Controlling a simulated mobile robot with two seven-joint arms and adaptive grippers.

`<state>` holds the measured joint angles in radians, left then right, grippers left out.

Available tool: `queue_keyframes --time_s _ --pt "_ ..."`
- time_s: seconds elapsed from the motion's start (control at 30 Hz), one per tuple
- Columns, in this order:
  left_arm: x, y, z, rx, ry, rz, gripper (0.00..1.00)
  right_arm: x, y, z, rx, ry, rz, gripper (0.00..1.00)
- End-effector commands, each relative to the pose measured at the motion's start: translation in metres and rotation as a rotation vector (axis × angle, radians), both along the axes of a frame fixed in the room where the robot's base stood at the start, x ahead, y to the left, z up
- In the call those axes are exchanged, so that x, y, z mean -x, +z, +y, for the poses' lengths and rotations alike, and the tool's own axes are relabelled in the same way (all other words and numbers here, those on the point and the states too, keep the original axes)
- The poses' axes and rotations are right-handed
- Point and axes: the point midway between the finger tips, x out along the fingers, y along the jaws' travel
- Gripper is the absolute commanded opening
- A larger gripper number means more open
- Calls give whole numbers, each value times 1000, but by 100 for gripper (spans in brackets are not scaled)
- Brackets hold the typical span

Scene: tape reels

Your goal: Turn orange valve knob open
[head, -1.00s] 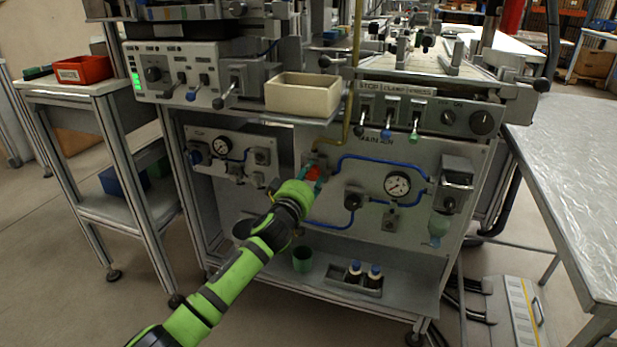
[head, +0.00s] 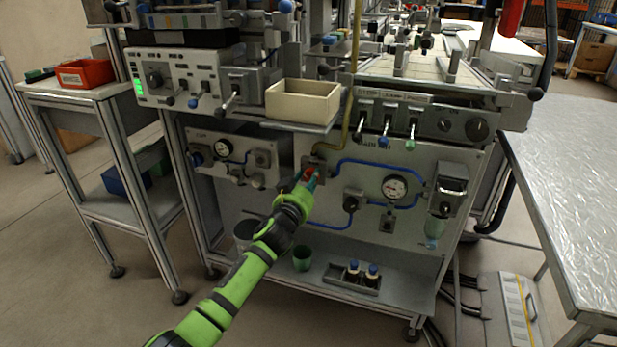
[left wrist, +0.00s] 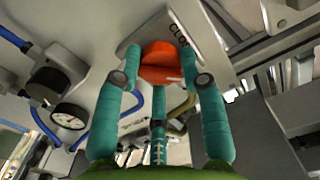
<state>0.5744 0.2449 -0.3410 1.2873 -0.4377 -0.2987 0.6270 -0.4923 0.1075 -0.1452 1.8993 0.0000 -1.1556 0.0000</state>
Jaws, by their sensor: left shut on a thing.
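The orange valve knob (head: 309,173) is on the front panel, at the lower end of a yellow pipe. In the left wrist view the orange knob (left wrist: 161,62) sits on a grey plate with partly visible black lettering. My left gripper (head: 308,181) is at the knob, shut on it. Its teal fingers (left wrist: 160,75) stand on both sides of the knob in the left wrist view, with a third finger below. The gripper hides part of the knob in the head view. My right gripper is not in view.
A beige bin (head: 303,101) stands on the shelf above. Below are a green cup (head: 302,258) and a tray with bottles (head: 351,279). A metal table (head: 570,190) stands at right.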

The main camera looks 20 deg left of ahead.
Motion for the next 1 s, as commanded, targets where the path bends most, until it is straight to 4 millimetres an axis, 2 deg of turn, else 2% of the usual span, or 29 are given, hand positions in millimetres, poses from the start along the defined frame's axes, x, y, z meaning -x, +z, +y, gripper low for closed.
queue_keyframes --time_s 0.03,0.6,1.0 --pt "-2 11 2 -42 3 -18 8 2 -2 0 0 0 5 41" --pt "-2 11 -1 -562 0 -38 8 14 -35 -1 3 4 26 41" --pt "-2 9 -4 -773 -2 -46 8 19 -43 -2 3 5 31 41"
